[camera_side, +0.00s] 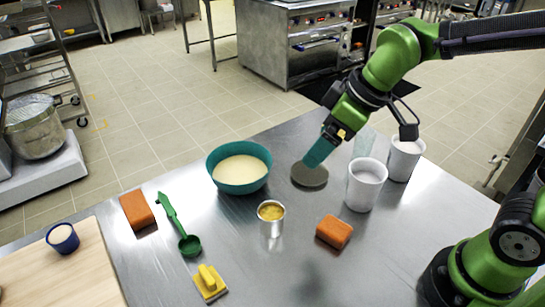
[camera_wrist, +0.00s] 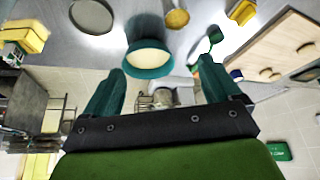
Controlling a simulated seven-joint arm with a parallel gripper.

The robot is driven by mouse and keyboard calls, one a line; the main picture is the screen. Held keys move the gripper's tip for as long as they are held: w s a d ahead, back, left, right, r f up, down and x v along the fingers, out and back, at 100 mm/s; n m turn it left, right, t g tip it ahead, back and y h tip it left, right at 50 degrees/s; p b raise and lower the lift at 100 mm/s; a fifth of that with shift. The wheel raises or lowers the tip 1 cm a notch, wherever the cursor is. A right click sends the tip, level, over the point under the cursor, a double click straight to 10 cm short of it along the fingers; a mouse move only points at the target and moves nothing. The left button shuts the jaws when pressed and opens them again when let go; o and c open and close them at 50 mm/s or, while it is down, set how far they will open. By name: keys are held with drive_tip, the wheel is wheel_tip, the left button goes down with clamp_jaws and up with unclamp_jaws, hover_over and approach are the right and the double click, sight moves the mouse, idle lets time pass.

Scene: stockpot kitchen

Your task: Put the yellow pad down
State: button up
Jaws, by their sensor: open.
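The yellow pad (camera_side: 210,283), with a raised yellow handle on top, rests on the metal table near its front edge in the side view. Nothing holds it. My gripper (camera_side: 318,155) has teal fingers and is well away from the pad, up and to the right in the picture, over the area near a dark round disc (camera_side: 310,175). In the wrist view my gripper (camera_wrist: 160,68) shows its two fingers wide apart with nothing between them.
A teal bowl (camera_side: 239,169) of pale contents stands left of my gripper. A can (camera_side: 271,219), an orange block (camera_side: 334,232), two white cups (camera_side: 365,187), a green scoop (camera_side: 178,224) and another orange block (camera_side: 137,210) stand around. A wooden board (camera_side: 85,275) holds a blue cup (camera_side: 62,238).

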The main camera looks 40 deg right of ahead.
drive_tip(key=s+d+r+m+t, duration=0.1)
drive_tip(key=s+d+m+t, duration=0.1)
drive_tip(key=s+d+m, duration=0.6)
drive_tip(key=shift+d+r+m+t, duration=0.35)
drive_tip(key=shift+d+m, duration=0.45)
drive_tip(key=shift+d, duration=0.25)
